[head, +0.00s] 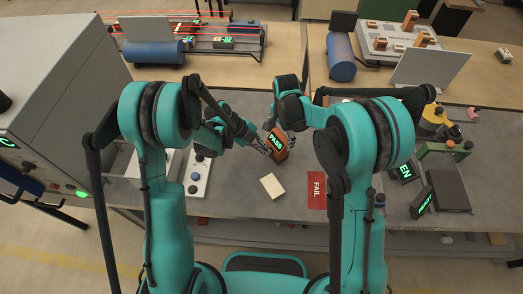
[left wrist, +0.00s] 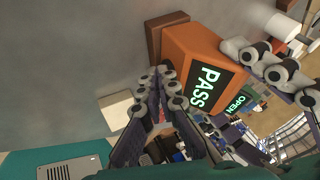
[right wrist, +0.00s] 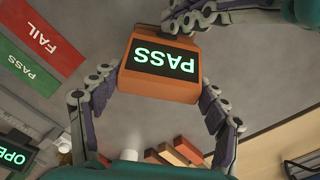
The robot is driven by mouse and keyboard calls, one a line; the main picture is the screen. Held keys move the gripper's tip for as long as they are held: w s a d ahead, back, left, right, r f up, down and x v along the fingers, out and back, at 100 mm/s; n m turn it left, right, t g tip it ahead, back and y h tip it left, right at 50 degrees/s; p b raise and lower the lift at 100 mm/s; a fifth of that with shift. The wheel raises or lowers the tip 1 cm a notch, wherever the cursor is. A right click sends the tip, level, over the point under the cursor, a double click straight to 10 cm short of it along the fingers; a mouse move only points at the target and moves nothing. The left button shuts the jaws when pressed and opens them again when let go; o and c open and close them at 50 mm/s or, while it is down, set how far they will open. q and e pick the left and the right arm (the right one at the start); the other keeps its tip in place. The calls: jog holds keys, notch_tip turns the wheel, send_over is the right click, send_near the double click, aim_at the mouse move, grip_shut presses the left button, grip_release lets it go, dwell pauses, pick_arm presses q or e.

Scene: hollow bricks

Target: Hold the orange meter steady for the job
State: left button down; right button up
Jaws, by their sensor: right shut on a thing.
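The orange meter (head: 280,153) has a dark screen with PASS in green letters. It is between the two grippers over the grey bench; it also shows in the left wrist view (left wrist: 190,48) and the right wrist view (right wrist: 139,83). My right gripper (right wrist: 155,95) is shut on the meter, one finger on each side of it. My left gripper (left wrist: 161,78) has its fingertips close together beside the meter's edge, with nothing seen between them. Whether its tips touch the meter is hard to tell.
A cream block (head: 272,186) and a red FAIL card (head: 317,189) lie on the bench (head: 240,200) nearby. A white strip with knobs (head: 198,174) is at left. At right are dark displays, one reading OPEN (right wrist: 14,155), and a dark pad (head: 449,190).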

jog(key=shift+s+a, duration=0.1)
jog(key=shift+a, duration=0.1)
pick_arm(q)
jog(key=shift+s+a, duration=0.25)
jog(key=shift+s+a+r, duration=0.15)
jog(key=shift+s+a, duration=0.9)
jog(key=shift+a, duration=0.1)
jog(key=v, duration=1)
pick_arm(e)
jog(key=shift+d, duration=0.1)
jog(key=o, duration=1.1)
notch_tip(320, 180, up, 12)
